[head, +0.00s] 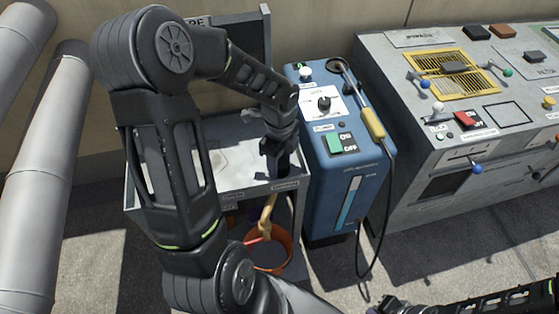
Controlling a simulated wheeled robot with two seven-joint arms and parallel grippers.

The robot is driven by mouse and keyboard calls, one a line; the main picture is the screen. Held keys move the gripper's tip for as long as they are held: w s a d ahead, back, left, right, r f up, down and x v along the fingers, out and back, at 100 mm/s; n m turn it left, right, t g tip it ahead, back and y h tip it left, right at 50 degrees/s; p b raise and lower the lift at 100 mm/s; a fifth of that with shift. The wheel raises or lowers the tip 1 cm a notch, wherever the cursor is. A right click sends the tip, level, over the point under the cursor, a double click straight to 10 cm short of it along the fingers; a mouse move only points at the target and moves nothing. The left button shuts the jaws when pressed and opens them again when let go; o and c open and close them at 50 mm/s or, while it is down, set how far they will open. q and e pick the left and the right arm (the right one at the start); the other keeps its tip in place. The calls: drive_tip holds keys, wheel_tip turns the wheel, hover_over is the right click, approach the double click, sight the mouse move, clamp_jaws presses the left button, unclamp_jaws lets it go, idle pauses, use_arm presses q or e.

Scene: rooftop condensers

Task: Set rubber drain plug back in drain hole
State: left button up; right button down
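My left gripper (276,153) points down over the right part of a grey metal bench top (235,143), close above it or touching it. The fingers are dark and small, and I cannot tell whether they are open or hold something. I cannot make out the rubber drain plug or the drain hole; my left arm covers much of the bench top. My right gripper (388,304) is at the bottom edge, partly cut off, well to the right of the bench and low; its finger state is unclear.
A blue machine (335,190) with a green switch and a hanging black cable stands right beside the bench. A grey control panel (400,65) with levers is further right. An orange bucket (288,243) sits below the bench. Grey pipes (42,175) run at the left.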

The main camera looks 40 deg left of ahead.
use_arm(q)
drive_tip(key=o, duration=0.5)
drive_tip(key=shift+r, duration=0.1)
wheel_tip(320, 180, up, 8)
drive_tip(key=shift+f+p, duration=0.15)
drive_tip(key=shift+p, duration=0.4)
idle(0.3)
